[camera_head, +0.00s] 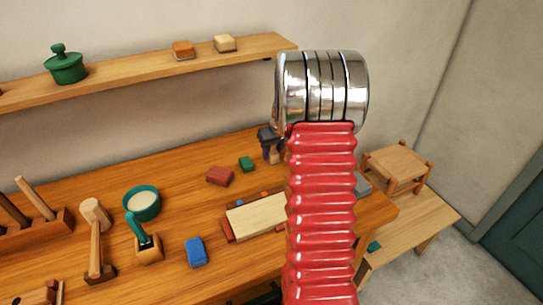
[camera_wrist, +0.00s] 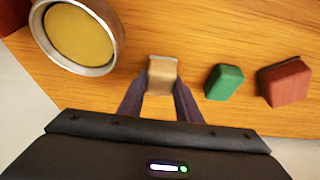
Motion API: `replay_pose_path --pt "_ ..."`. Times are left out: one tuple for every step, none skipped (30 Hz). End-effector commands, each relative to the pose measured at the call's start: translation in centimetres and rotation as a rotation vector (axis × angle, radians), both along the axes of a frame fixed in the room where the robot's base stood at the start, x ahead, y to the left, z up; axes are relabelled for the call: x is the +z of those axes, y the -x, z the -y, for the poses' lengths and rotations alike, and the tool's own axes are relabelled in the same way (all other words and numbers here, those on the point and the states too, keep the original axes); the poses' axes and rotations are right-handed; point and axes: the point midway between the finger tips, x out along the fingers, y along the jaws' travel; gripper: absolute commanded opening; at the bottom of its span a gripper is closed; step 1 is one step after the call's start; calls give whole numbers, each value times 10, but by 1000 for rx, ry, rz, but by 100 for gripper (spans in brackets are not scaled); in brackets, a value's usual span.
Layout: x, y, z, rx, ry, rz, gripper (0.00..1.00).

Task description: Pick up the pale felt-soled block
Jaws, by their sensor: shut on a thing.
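A small pale tan block (camera_wrist: 163,76) is between the fingertips of my gripper (camera_wrist: 162,84) in the wrist view, and the fingers are shut on it. In the head view my gripper (camera_head: 269,139) is low over the back of the workbench, with the pale block (camera_head: 275,156) below its dark fingers. I cannot tell whether the block touches the bench top, and its sole is not clear. Another pale block (camera_head: 224,43) sits on the wall shelf.
A green block (camera_wrist: 224,82) and a red block (camera_wrist: 286,81) lie right of the held block in the wrist view. A round tin (camera_wrist: 80,35) stands left. The shelf (camera_head: 130,74) also holds a green pot (camera_head: 66,65). My red arm hides part of the bench.

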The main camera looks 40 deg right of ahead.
Motion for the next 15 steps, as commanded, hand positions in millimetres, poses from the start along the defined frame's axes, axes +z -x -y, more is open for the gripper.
replay_pose_path --pt "0 0 0 0 0 0 9" --pt "0 0 0 0 0 0 9" --pt "0 0 0 0 0 0 9" --pt "1 0 0 0 0 0 9" --pt "2 0 0 0 0 1 9" --pt "4 0 0 1 1 1 9" --pt "6 0 0 1 1 1 9" --pt "8 -1 0 1 2 2 9" --pt "12 -1 1 1 2 3 9" --pt "16 -1 1 1 2 3 9" --pt "20 -1 0 0 2 3 9" --pt "26 -1 0 0 2 4 9" --pt "31 -1 1 0 2 4 9" --pt "35 -1 0 1 2 3 9" --pt "43 -1 1 1 3 3 9"
